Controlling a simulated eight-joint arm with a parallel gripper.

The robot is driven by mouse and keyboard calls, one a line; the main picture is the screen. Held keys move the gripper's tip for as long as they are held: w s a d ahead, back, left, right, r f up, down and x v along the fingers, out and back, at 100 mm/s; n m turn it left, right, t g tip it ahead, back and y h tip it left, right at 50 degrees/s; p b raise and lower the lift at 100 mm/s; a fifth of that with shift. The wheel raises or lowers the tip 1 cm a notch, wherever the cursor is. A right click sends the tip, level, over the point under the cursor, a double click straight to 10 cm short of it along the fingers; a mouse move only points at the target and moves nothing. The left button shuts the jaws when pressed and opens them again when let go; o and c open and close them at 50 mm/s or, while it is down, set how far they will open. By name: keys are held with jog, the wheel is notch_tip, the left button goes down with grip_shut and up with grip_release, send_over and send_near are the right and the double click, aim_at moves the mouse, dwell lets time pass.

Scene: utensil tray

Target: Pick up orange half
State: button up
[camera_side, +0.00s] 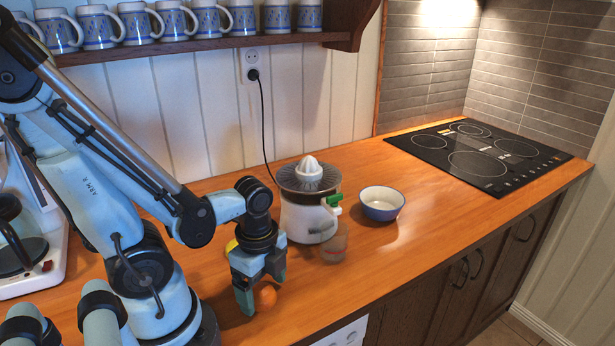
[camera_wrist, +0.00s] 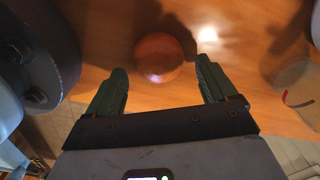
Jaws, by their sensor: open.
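The orange half (camera_side: 265,297) rests on the wooden counter, its rounded side showing. In the wrist view the orange half (camera_wrist: 158,57) lies between and slightly beyond the two green fingertips, with gaps on both sides. My gripper (camera_side: 262,291) points down over it, low above the counter, with a finger on either side. In the wrist view my gripper (camera_wrist: 161,68) is open and holds nothing. Part of the orange is hidden behind the fingers in the side view.
A citrus juicer (camera_side: 309,205) stands behind and right of my gripper, with a clear glass (camera_side: 335,243) at its front. A blue-rimmed white bowl (camera_side: 382,204) is farther right. A yellow object (camera_side: 232,245) is partly hidden behind my gripper. The counter's right front is clear.

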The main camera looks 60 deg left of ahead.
jog(key=shift+f, duration=0.5)
jog(key=shift+c, duration=0.4)
jog(key=c, duration=1)
